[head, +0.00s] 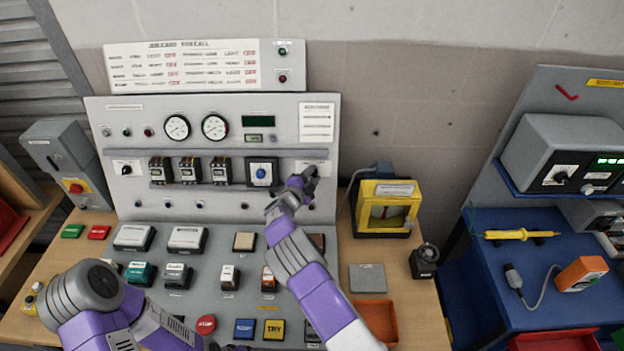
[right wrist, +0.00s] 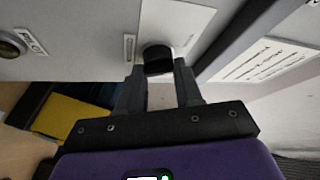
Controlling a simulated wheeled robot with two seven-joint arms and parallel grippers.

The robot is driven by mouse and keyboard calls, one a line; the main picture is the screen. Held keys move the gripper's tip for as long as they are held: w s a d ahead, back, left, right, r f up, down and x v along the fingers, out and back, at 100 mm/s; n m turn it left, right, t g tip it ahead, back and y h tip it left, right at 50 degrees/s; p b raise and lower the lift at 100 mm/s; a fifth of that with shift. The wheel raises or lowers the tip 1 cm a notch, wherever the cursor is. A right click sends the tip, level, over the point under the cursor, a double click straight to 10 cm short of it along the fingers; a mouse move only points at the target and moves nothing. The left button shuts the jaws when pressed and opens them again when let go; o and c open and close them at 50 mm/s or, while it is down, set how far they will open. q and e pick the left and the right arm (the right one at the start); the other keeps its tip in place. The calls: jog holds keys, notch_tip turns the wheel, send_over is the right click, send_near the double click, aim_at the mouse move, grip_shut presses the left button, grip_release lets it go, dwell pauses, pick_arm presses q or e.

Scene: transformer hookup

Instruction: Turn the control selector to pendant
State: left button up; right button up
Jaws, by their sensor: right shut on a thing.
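My right gripper (head: 305,178) is at the right side of the grey upright panel (head: 235,135). In the right wrist view its two fingers (right wrist: 160,85) are shut on a black selector knob (right wrist: 158,58), one finger on each side. The knob sits on a white plate (right wrist: 180,22) on the panel face. The gripper hides most of the knob in the head view, and I cannot read its setting.
Another black knob (head: 126,169) is at the panel's left. A blue knob (head: 261,173) is just left of my right gripper. Several blocks lie on the sloped desk below. A yellow case (head: 387,190) stands to the right. A blue bench (head: 530,260) is farther right.

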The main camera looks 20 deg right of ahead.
jog(key=shift+r+m+g, duration=0.1)
jog(key=shift+m+g, duration=0.4)
jog(key=shift+m, duration=0.6)
jog(key=m+g, duration=0.1)
jog(key=m, duration=0.1)
jog(key=shift+r+m+y+p, duration=0.1)
jog(key=shift+m+y+p, duration=0.2)
jog(key=shift+y, duration=0.1)
jog(key=m+g+y+p, duration=0.1)
jog(key=m, duration=0.1)
jog(key=m+g+p, duration=0.1)
jog(key=m, duration=0.1)
jog(key=shift+w+d+r+y, duration=0.1)
jog(key=shift+r+y, duration=0.05)
jog(key=shift+y, duration=0.25)
jog(key=shift+m+y+p, duration=0.45)
jog(key=shift+m+y, duration=0.15)
jog(key=shift+m, duration=0.6)
jog(key=shift+g, duration=0.3)
jog(key=o, duration=1)
jog(key=shift+o, duration=0.2)
